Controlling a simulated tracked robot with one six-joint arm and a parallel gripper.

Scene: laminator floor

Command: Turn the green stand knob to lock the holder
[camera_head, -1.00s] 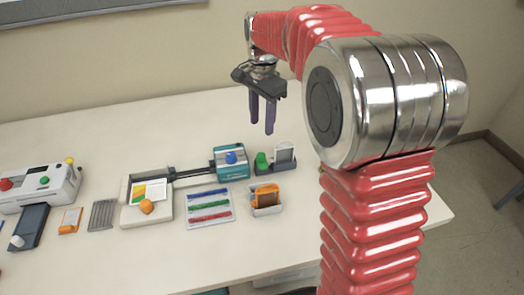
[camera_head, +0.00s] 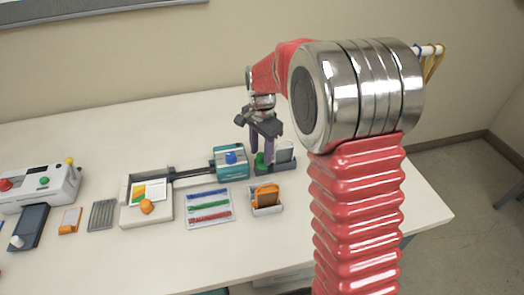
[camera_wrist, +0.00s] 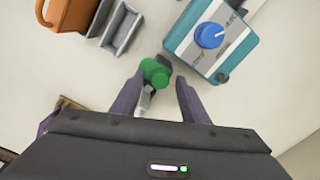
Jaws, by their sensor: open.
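The green stand knob (camera_wrist: 155,72) sits between the tips of my open gripper (camera_wrist: 158,95) in the wrist view, nearer the left finger. In the head view my gripper (camera_head: 261,160) is lowered over the green knob (camera_head: 260,161), with the purple fingers on either side and partly hiding it. I cannot tell whether a finger touches it.
A teal box with a blue knob (camera_head: 231,157) stands close left of my gripper. An orange item in a grey stand (camera_head: 266,198) is in front. A sheet with coloured strips (camera_head: 209,207) lies front left. The table behind my gripper is clear.

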